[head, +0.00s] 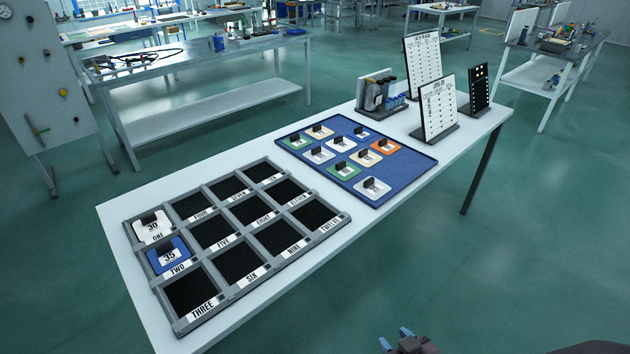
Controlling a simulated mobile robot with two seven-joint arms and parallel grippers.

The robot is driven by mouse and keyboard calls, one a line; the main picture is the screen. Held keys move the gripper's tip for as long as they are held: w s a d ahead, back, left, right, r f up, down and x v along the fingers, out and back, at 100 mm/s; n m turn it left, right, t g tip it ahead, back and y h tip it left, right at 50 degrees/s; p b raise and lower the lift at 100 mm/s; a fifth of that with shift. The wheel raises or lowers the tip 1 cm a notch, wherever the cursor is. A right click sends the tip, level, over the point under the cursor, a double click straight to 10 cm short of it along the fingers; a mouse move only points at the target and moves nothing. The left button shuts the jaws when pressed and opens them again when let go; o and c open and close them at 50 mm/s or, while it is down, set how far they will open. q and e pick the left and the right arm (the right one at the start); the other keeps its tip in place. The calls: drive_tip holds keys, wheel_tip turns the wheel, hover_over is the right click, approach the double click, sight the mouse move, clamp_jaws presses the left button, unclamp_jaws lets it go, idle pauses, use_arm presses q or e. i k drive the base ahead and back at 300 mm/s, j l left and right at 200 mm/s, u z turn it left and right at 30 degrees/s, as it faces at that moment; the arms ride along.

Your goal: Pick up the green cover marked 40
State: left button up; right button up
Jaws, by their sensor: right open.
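Two green covers with black handles lie on the blue tray (408,171). One green cover (291,143) is at the tray's left corner, and the other green cover (341,171) is near the front-left edge. Their numbers are too small to read, so I cannot tell which is marked 40. My right gripper (394,338) shows at the bottom edge, open and empty, in front of the table and well away from the tray. My left gripper is out of view.
A grey panel fixture (183,328) holds a white cover 30 (152,226) at ONE and a blue cover 35 (169,256) at TWO; other compartments are empty. White covers and an orange cover (385,147) share the tray. Upright sign boards (438,106) stand behind it.

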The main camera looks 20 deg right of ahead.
sight(344, 171)
drive_tip(key=i+l+u, duration=0.1)
drive_tip(key=l, duration=0.85)
drive_tip(key=i+l+u, duration=0.15)
drive_tip(key=l, duration=0.85)
